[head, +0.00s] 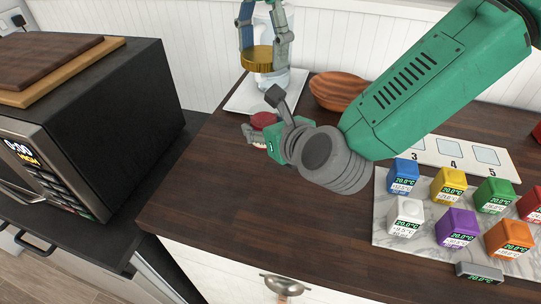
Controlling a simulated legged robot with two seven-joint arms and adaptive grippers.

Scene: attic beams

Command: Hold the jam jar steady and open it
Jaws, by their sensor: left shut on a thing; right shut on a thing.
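My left gripper (262,42) comes in at the top and is shut on a gold, ridged lid (258,60). The lid is held up in the air, apart from the jam jar. The jam jar (263,119) shows as a dark red round top above the wooden counter, with a small pale part below it. My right gripper (262,134) is shut on the jar from the right. Its wrist and fingers hide most of the jar, so I cannot tell whether the base touches the counter.
A white tray (241,100) with a pale object lies behind the jar. A wooden bowl (338,91) stands to its right. Several coloured cubes sit on a marble board (384,236) at right, before a numbered card (444,160). A black microwave (130,120) stands left. The front counter is clear.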

